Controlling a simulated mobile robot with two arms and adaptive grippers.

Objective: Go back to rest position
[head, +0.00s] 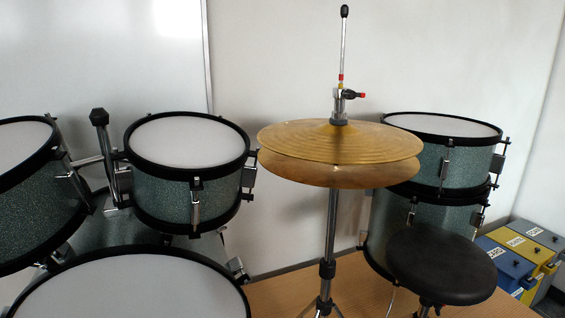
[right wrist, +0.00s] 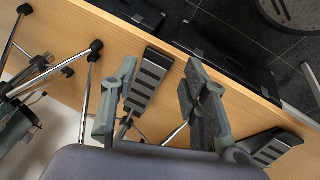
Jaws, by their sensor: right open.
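My right gripper (right wrist: 160,75) shows in the right wrist view with its two grey-green fingers spread apart. It is open, with nothing held between the fingers. A black and grey foot pedal (right wrist: 148,82) appears between and beyond the fingers; how far below it lies I cannot tell. Neither gripper shows in the head view. My left gripper is not in view.
In the head view, a hi-hat cymbal pair (head: 340,141) on a stand is in the middle. Drums (head: 187,146) stand left, more drums (head: 440,126) and a black stool (head: 441,264) right. Coloured boxes (head: 522,243) sit far right. A second pedal (right wrist: 270,146) lies on the wooden platform (right wrist: 225,75).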

